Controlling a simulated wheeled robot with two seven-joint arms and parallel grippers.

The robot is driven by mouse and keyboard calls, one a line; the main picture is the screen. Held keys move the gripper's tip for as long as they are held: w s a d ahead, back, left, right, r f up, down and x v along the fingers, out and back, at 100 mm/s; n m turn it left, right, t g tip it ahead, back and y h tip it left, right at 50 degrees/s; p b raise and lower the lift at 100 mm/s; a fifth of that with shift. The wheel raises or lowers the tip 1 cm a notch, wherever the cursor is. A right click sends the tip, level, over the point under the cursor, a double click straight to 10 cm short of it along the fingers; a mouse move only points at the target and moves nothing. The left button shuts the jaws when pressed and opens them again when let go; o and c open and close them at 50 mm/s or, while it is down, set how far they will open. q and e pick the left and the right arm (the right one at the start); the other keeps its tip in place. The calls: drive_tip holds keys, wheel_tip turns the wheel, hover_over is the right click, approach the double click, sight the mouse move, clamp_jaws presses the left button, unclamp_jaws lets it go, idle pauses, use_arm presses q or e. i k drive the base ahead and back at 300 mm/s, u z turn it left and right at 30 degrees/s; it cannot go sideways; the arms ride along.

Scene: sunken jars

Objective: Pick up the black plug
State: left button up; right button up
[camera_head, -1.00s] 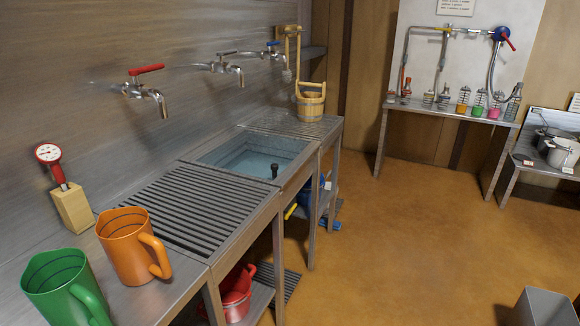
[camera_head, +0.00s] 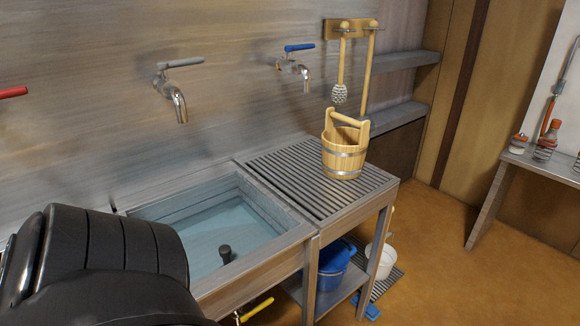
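The black plug (camera_head: 226,253) stands upright in the sink basin (camera_head: 290,226), near its front edge. Its top sticks up as a dark knob, and pale blue-green water seems to surround it. A black, rounded link of my own arm fills the lower left of the head view and covers the sink's left front corner. Neither gripper shows in this view.
A wooden bucket (camera_head: 343,158) stands on the slatted drainboard (camera_head: 285,178) right of the sink. A grey-handled tap (camera_head: 178,103) and a blue-handled tap (camera_head: 305,77) jut from the wall. A blue bucket (camera_head: 333,270) sits on the shelf below.

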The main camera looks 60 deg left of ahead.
sight(225, 251)
drive_tip(key=i, duration=0.6)
drive_tip(key=u, duration=3.4)
